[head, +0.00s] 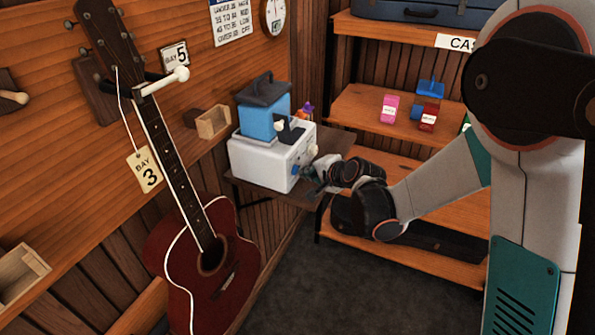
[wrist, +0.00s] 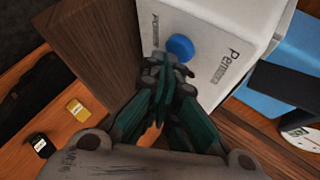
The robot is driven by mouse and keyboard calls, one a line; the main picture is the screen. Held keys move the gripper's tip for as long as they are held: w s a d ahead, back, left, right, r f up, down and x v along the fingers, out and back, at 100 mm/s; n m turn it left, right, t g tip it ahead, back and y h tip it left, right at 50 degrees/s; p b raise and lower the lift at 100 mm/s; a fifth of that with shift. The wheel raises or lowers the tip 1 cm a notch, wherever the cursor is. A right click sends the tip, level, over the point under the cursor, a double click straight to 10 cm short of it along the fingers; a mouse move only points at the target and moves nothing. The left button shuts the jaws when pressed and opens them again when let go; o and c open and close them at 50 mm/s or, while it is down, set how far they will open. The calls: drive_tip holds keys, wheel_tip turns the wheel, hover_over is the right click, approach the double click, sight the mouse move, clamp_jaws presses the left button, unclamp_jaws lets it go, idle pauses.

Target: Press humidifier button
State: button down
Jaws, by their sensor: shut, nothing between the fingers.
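The humidifier (head: 262,155) is a white box with a blue tank (head: 262,120) and a dark lid on top. It stands on a small wall shelf left of my gripper. Its round blue button (wrist: 180,47) shows on the white face in the wrist view, with dark lettering on both sides. My gripper (head: 312,176) is shut and empty, close in front of that face. In the wrist view its fingertips (wrist: 166,62) sit just below the button in the picture. I cannot tell whether they touch the face.
A red guitar (head: 215,255) tagged Bay 3 hangs on the wall at left. The wooden shelf unit (head: 365,108) at right holds pink, red and blue items. The small shelf's dark wooden edge (wrist: 95,50) lies beside my fingers. Dark floor (head: 310,290) is open in front.

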drive_tip(key=shift+w+a, duration=0.15)
drive_tip(key=shift+a, duration=0.15)
drive_tip(key=shift+d, duration=0.15)
idle(0.4)
drive_tip(key=shift+s+d, duration=0.35)
drive_tip(key=shift+d, duration=0.4)
drive_tip(key=shift+d, duration=0.1)
drive_tip(key=d, duration=0.1)
drive_tip(key=s+d, duration=0.1)
drive_tip(key=d, duration=0.1)
drive_tip(key=s+d+b, duration=0.1)
drive_tip(key=d, duration=0.1)
drive_tip(key=shift+d, duration=0.25)
